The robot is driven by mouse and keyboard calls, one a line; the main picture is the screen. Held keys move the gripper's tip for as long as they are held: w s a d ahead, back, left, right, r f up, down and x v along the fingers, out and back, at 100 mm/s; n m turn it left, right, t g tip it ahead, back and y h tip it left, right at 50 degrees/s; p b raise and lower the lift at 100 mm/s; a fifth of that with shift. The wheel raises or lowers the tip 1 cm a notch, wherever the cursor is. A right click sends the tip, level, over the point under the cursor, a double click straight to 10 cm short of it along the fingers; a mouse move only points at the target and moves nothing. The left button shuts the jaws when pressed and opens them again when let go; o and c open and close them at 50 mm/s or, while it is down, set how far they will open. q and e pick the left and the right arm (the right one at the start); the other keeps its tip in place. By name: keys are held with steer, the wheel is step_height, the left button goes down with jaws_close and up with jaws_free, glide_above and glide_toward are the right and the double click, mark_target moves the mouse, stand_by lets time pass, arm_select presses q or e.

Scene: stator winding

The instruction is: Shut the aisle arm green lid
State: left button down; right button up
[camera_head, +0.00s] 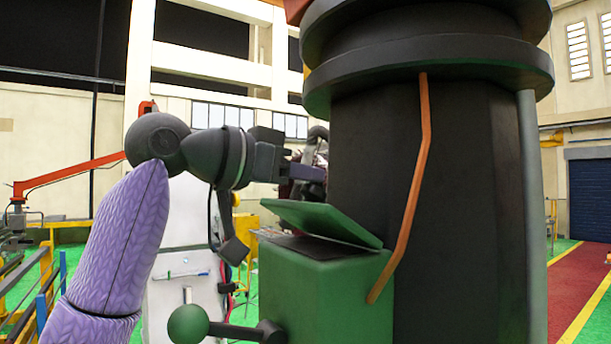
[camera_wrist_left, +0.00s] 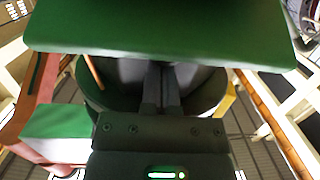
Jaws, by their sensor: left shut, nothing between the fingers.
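The green lid (camera_head: 325,222) sits tilted and partly open on top of a green box (camera_head: 325,290) fixed to the dark machine column. A dark gap shows under the lid, above the box top. My left gripper (camera_head: 312,172) is above the lid, apart from it in the head view, with its fingers pointing right toward the column. In the left wrist view, the fingers (camera_wrist_left: 161,90) are shut together and empty, and a broad green panel (camera_wrist_left: 160,30), likely the lid, crosses the top. My right gripper is not in view.
The large black column (camera_head: 460,200) stands right of the box, with an orange strip (camera_head: 415,190) running down it. A green ball knob (camera_head: 188,325) on a dark rod sticks out left of the box. A white cabinet (camera_head: 180,290) stands behind.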

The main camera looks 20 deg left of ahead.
mark_target(289, 202)
arm_select(q)
steer(key=f+t+h+b, duration=0.1)
steer(key=b, duration=0.1)
steer(key=s+a+f+t+b, duration=0.1)
steer(key=b, duration=0.2)
steer(key=s+f+t+h+b, duration=0.1)
steer(key=b, duration=0.1)
steer(key=shift+s+a+f+h+b, duration=0.1)
steer(key=shift+a+f+h+b, duration=0.15)
steer(key=shift+a+h+b, duration=0.1)
steer(key=shift+s+a+t+h+b, duration=0.15)
steer(key=shift+t+h+b, duration=0.1)
steer(key=shift+t+b, duration=0.15)
steer(key=shift+r, duration=0.15)
